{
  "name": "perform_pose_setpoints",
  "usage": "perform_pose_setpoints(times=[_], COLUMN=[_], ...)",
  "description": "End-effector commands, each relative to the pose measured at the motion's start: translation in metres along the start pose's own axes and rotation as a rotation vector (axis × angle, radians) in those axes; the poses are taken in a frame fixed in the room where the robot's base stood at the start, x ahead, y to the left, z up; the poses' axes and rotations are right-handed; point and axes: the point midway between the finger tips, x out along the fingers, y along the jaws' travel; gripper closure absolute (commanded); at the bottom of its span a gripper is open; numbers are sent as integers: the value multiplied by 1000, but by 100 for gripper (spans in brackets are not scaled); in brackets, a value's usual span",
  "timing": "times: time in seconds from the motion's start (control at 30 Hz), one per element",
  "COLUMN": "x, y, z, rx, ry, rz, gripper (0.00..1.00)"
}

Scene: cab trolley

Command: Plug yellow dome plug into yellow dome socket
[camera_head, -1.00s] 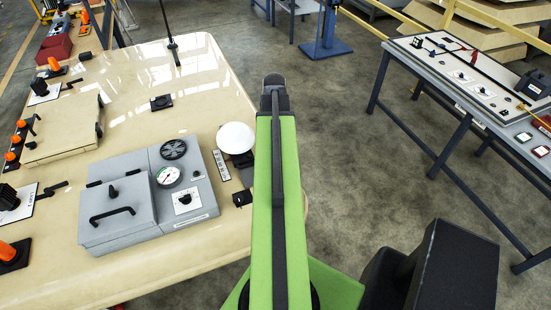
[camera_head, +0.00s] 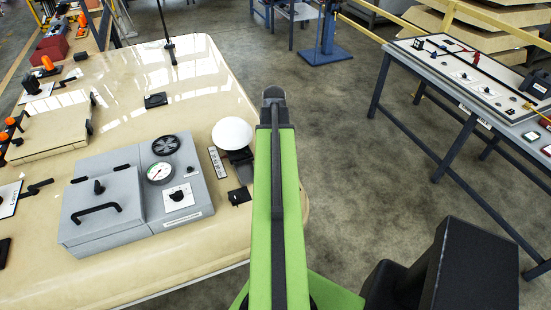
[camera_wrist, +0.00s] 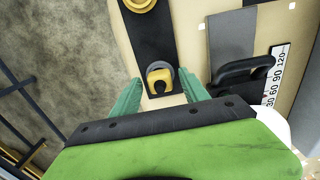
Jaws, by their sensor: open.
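In the wrist view, a small yellow domed part (camera_wrist: 158,76) with a dark opening and a grey round piece behind it sits at the near end of a black strip. A round yellow piece (camera_wrist: 138,3) is cut off by the top edge, further along the strip. I cannot tell for sure which is the plug and which the socket. My gripper (camera_wrist: 159,80) is open, its two green fingers to the left and right of the domed part, with gaps on both sides. In the head view my arm hides the gripper, and neither yellow part can be made out.
A black handle (camera_wrist: 243,70) and a numbered scale (camera_wrist: 279,75) lie right of the fingers. In the head view, the beige table (camera_head: 110,75) carries a grey box (camera_head: 105,205) with a gauge and a white dome (camera_head: 232,133). Another table (camera_head: 455,80) stands right, across open floor.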

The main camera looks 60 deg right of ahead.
Motion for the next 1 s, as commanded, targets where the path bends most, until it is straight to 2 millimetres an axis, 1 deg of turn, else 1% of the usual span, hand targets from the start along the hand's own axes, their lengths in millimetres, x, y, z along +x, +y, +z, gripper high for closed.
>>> perform_pose_setpoints(times=[0.73,0.77,1.0], x=[-1,-1,-1], y=[1,1,1], z=[0,0,0], rx=[1,1,2], ry=[0,0,0], rz=[0,0,0], gripper=[47,50,81])
